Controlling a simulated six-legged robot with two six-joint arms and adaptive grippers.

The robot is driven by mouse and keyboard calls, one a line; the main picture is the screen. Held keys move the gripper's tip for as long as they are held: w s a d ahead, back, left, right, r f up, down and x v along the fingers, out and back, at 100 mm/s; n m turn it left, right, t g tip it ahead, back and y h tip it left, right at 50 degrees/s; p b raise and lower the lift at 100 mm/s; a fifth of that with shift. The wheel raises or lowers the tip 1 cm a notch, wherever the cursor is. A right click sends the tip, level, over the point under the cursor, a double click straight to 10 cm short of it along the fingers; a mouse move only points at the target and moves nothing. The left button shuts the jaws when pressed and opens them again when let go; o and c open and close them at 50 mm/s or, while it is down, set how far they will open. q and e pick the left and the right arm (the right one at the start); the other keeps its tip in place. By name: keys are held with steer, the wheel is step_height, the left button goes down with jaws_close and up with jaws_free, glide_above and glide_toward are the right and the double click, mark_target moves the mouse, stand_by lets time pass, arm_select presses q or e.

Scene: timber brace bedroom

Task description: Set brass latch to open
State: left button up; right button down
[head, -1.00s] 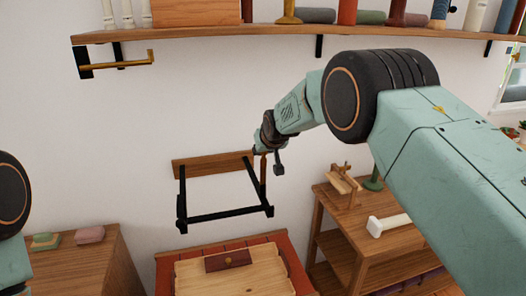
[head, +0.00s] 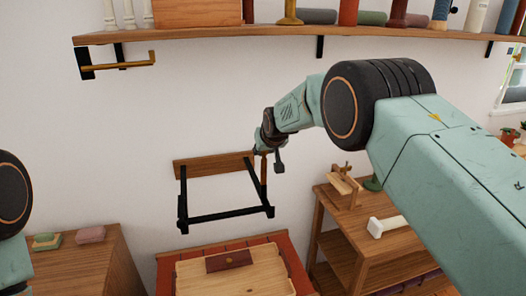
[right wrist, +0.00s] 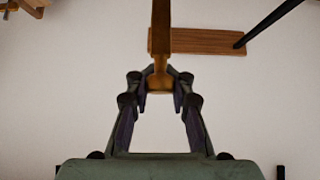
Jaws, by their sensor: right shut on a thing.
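In the right wrist view, a brass-coloured piece (right wrist: 160,78) sits at the lower end of an upright brown wooden bar (right wrist: 161,30). I take it to be the brass latch. My right gripper (right wrist: 160,88) is shut on this piece, one finger on each side. In the head view my right gripper (head: 268,153) is at the right end of a wooden wall board (head: 200,167), by the brown bar (head: 263,172). The grasp itself is too small to make out there. My left gripper is out of view.
A black frame (head: 225,216) juts from the wall board, just left of the gripper. Below stands a red chest (head: 165,272) with a pale wooden top. A wooden side table (head: 395,242) is at right. A loaded shelf (head: 270,33) runs above.

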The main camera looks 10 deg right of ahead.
steer(key=c, duration=1.5)
jaws_free()
steer(key=shift+w+r, duration=0.2)
steer(key=shift+r, duration=0.3)
steer(key=shift+c, duration=0.2)
steer(key=o, duration=0.4)
steer(key=shift+s, duration=0.3)
steer(key=shift+f, duration=0.2)
steer(key=shift+w, duration=0.15)
steer(key=v, duration=1.2)
steer(key=shift+f, duration=0.1)
